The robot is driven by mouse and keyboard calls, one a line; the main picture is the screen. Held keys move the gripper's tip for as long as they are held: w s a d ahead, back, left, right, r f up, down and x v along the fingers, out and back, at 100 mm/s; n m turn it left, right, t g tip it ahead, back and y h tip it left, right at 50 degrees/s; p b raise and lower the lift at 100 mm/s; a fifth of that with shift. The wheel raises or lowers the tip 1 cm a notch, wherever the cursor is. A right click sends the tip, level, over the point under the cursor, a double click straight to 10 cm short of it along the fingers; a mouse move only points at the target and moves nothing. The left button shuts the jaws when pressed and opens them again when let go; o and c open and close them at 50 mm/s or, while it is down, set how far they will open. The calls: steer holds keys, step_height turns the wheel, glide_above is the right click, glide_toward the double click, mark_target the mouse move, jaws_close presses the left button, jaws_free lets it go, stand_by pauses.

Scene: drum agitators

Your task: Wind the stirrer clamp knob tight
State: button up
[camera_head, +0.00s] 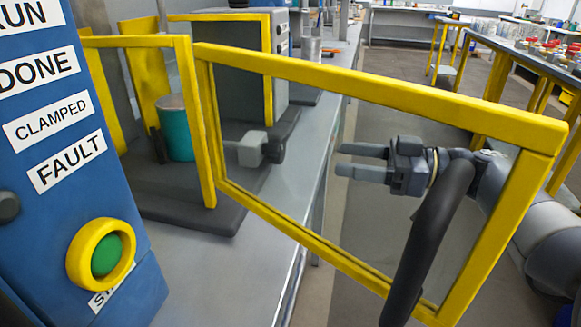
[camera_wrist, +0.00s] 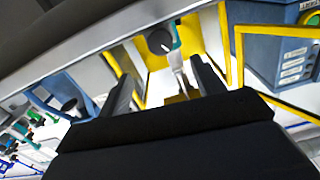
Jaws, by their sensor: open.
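The dark clamp knob (camera_head: 272,149) sits at the right end of the light grey clamp block (camera_head: 247,149), beside the teal drum (camera_head: 176,128) inside the yellow-framed station. My gripper (camera_head: 338,160) is open and empty, its two fingers pointing left toward the knob, with a clear gap between. In the wrist view a round dark knob (camera_wrist: 159,41) shows beyond and between the open fingers of my gripper (camera_wrist: 161,68). The jaws do not touch it. Labels on the blue panel (camera_head: 60,170) read DONE, CLAMPED and FAULT; whether any is lit is unclear.
The yellow guard door frame (camera_head: 375,88) stands swung out over the bench edge, and my gripper shows through its opening. A green button in a yellow ring (camera_head: 104,250) is on the panel. The grey bench (camera_head: 255,215) runs back past another grey machine (camera_head: 232,70).

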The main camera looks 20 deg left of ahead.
steer(key=a, duration=0.3)
steer(key=s+a, duration=0.1)
steer(key=a, duration=0.3)
steer(key=a+b, duration=0.1)
steer(key=a, duration=0.2)
steer(key=shift+s+a, duration=0.15)
steer(key=shift+a, duration=0.2)
steer(key=c, duration=1)
steer(key=shift+m, duration=0.3)
